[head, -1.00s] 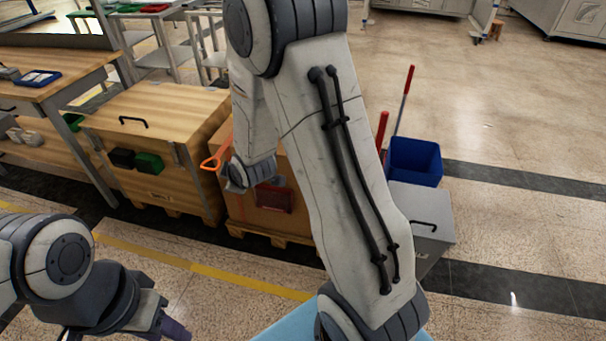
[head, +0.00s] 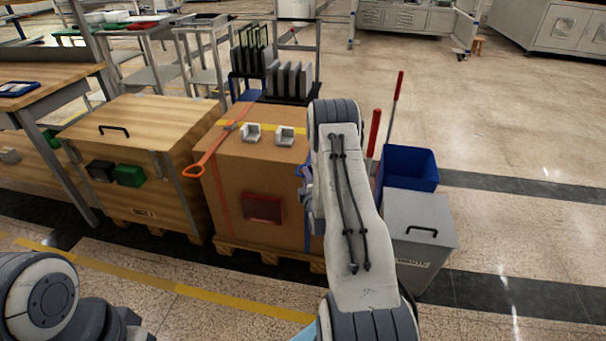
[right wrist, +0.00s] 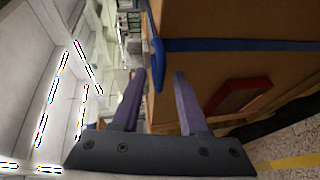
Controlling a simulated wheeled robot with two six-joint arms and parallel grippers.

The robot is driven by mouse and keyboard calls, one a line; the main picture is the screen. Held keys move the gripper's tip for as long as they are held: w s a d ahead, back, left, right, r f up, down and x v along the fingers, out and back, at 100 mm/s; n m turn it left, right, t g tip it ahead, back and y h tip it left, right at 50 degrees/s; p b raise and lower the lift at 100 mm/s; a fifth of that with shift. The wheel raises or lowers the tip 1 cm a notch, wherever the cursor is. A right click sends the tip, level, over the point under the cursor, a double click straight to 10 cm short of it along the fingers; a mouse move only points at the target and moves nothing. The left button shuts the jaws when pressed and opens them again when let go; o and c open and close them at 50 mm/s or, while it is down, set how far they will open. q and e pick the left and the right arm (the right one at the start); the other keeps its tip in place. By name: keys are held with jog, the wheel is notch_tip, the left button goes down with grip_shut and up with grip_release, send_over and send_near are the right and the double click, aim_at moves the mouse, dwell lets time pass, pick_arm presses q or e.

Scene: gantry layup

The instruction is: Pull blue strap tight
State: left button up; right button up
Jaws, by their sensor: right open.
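The blue strap (head: 307,232) runs down the front of the cardboard box (head: 270,175), near its right edge. Its blue pull loop (head: 301,171) shows beside my right arm, which hides part of it. In the right wrist view the blue strap (right wrist: 245,45) crosses the box face, and the blue loop (right wrist: 157,62) stands at the box edge. My right gripper (right wrist: 158,80) is open, with its purple fingers on either side of the loop's near end. Whether they touch it I cannot tell. My left gripper's fingers are outside the head view.
An orange strap (head: 222,190) with an orange loop (head: 194,171) is on the same box. White corner pieces (head: 251,133) sit on top. A wooden crate (head: 140,150) stands left; a grey bin (head: 420,240) and blue bucket (head: 411,168) stand right. Floor is open beyond.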

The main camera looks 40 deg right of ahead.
jog(key=shift+x, duration=2.3)
jog(key=c, duration=0.7)
jog(key=shift+f, duration=0.1)
grip_shut()
